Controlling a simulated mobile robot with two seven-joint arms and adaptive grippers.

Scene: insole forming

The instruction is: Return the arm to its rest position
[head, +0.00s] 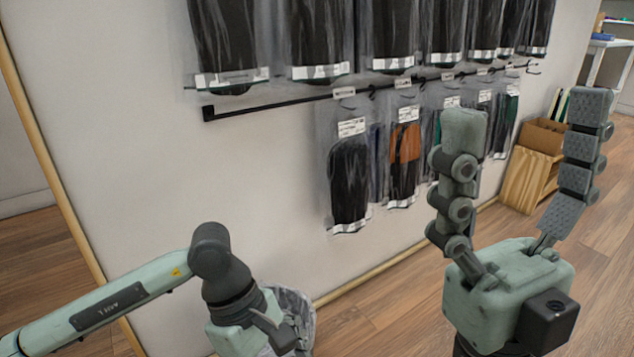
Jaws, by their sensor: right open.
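My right gripper (527,115) is raised at the right, its two jointed fingers pointing up and spread wide apart, with nothing between them. My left arm comes in from the lower left and bends downward at its dark wrist. My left gripper (272,332) is at the bottom edge, partly cut off, and its fingertips are hidden. A clear plastic package (297,305) shows right beside and behind the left gripper; I cannot tell whether it is held.
A cardboard box (543,136) sits on a wooden stand (524,180) behind the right gripper. Open wood floor (390,300) lies between the arms.

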